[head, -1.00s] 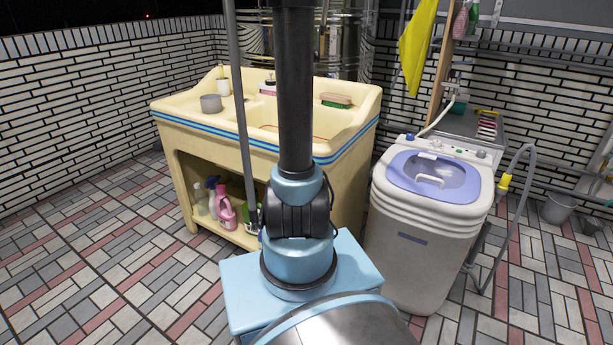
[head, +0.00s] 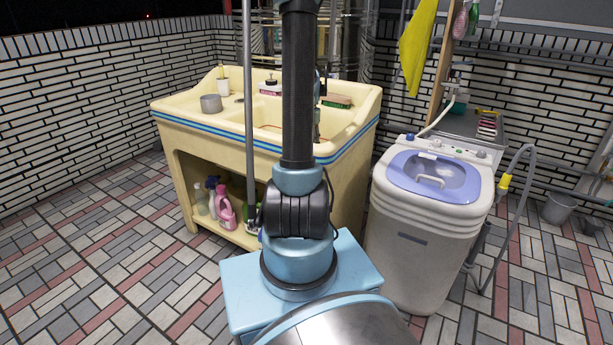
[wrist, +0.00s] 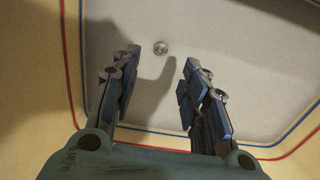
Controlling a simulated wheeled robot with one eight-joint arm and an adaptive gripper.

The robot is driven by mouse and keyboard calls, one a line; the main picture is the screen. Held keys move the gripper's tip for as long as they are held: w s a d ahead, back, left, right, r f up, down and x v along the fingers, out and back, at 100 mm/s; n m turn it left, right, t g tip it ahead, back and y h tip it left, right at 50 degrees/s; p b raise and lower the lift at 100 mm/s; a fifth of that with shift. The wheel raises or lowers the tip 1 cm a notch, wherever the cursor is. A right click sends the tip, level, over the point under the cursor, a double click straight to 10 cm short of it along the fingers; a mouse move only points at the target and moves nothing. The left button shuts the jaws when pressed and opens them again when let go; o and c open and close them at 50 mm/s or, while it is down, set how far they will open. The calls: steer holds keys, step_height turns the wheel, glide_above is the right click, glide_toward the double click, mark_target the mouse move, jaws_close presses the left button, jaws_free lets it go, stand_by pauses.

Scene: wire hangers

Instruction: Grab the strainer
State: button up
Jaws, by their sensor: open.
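A small round metal strainer (wrist: 161,47) lies on the pale floor of the sink basin (wrist: 150,110) in the wrist view. My gripper (wrist: 161,62) is open and empty above the basin. Its two fingers stand apart, with the strainer showing between and just beyond the fingertips in the picture. They do not appear to touch it. In the head view, my arm hides most of the basin of the yellow sink (head: 190,124), and I cannot make out the strainer there.
Bottles (head: 225,208) sit on the shelf below. A washing machine (head: 425,235) stands to the right. The tiled floor (head: 110,250) at left is clear.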

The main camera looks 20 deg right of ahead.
steer(key=shift+w+a+f, duration=0.1)
steer(key=shift+f, duration=4.3)
steer(key=shift+c, duration=0.6)
jaws_close()
